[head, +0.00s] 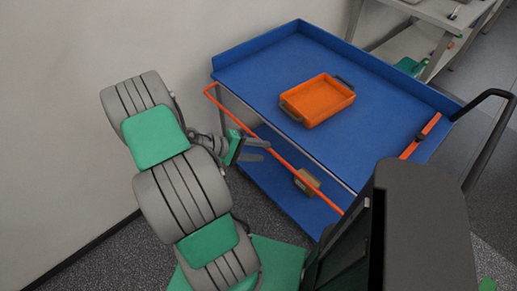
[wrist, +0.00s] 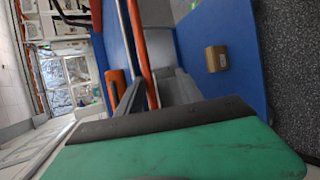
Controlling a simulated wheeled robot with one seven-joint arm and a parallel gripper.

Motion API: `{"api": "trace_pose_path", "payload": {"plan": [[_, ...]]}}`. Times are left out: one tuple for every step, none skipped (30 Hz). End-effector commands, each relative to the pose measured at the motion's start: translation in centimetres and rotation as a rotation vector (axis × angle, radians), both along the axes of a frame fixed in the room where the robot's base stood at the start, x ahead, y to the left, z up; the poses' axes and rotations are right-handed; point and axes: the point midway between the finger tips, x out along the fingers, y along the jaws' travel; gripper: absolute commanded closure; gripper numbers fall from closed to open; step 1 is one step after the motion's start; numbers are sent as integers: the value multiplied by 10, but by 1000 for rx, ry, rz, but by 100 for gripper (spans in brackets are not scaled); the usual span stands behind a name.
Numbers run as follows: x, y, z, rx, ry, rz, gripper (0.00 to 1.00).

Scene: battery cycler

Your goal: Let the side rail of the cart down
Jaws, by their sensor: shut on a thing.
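The cart (head: 365,125) is blue, with a flat top deck and a lower shelf (head: 268,190). Its orange side rail (head: 300,175) runs along the near left long side, outside the deck's edge, with its far end bent back to the cart at the corner. My gripper (head: 262,149) is shut on the rail, towards the rail's far half. In the wrist view the rail (wrist: 138,40) passes between the two gripper fingers (wrist: 140,95), beside a pale metal edge bar. My dark body part hides the rail's near end in the head view.
An orange tray (head: 318,99) with dark handles stands on the deck. A cardboard box (head: 307,182) sits on the lower shelf. A black push handle (head: 490,130) rises at the right end. A wall stands at left; a bench (head: 425,12) is behind.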

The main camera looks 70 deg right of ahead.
Motion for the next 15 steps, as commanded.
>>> {"api": "trace_pose_path", "payload": {"plan": [[1,1,-1,4,-1,2,66],[1,0,-1,3,-2,2,66],[1,0,0,2,-3,2,66],[2,0,0,2,-4,3,66],[2,0,0,0,-3,3,66],[2,0,1,0,-4,4,66],[3,-1,1,-1,-5,4,66],[3,-1,1,-1,-5,4,66],[3,-1,2,-2,-6,5,66],[3,-1,2,-2,-6,5,66],[3,-1,2,-3,-5,6,66],[3,-1,2,-4,-6,5,66],[3,-1,2,-4,-6,5,66],[3,-1,2,-4,-6,5,66],[4,-1,2,-5,-6,5,66]]}}
